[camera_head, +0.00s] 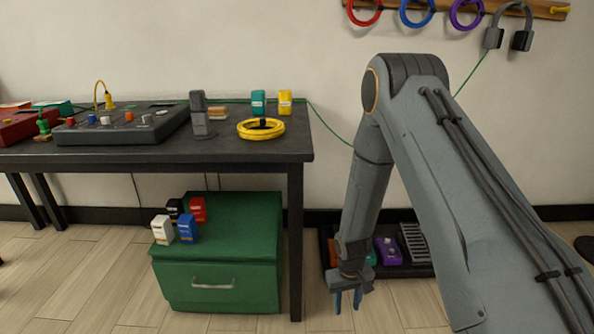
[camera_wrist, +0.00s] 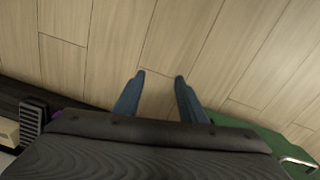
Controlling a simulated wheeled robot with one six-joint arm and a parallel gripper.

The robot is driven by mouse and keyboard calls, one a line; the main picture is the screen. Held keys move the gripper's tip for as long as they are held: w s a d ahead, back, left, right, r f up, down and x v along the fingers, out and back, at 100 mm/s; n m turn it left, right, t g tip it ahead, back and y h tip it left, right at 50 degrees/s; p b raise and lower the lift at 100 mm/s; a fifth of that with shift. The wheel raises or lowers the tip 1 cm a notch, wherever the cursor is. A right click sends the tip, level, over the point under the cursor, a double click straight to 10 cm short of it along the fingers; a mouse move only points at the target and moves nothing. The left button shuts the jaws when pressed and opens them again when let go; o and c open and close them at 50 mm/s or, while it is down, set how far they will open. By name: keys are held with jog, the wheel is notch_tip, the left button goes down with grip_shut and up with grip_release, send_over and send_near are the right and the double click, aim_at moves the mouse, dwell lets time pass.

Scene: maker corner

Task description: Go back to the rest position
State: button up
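My gripper (camera_head: 347,299) hangs low over the wood floor, to the right of the green cabinet, with its fingers pointing down. In the wrist view its two blue fingers (camera_wrist: 160,78) are spread apart with only bare floor between them. It is open and empty. My arm comes in from the right in the head view and bends down to the gripper. It hides part of the dark tray and the wall behind.
A black table (camera_head: 225,154) stands left with a mixer, yellow ring and small boxes. A green cabinet (camera_head: 222,283) with several small boxes on top stands beneath it. A dark floor tray (camera_head: 424,270) holds a purple box (camera_head: 388,251). Headphones and coloured rings hang above.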

jog(key=s+a+r+n, duration=0.1)
jog(key=s+a+r, duration=0.25)
jog(key=r, duration=0.35)
jog(key=s+a+r+n, duration=0.1)
jog(key=s+a+r, duration=0.2)
jog(key=a+r, duration=0.3)
jog(key=s+a+r, duration=0.3)
jog(key=a+r, duration=0.1)
jog(key=r, duration=0.4)
jog(key=s+a+r+n+y, duration=0.1)
jog(key=s+a+r+n, duration=0.1)
jog(key=s+r, duration=0.55)
jog(key=s+a+r+n, duration=0.15)
jog(key=s+r, duration=0.25)
jog(key=s, duration=0.7)
jog(key=d+r+m+p, duration=0.4)
jog(key=d+r+p, duration=0.6)
jog(key=r+p, duration=0.3)
jog(key=d+r+m+p, duration=0.3)
jog(key=d+r+p, duration=0.8)
jog(key=r+p, duration=0.3)
jog(key=shift+r+m+h+p, duration=0.2)
jog(key=shift+m+h+p, duration=0.15)
jog(key=shift+p, duration=0.45)
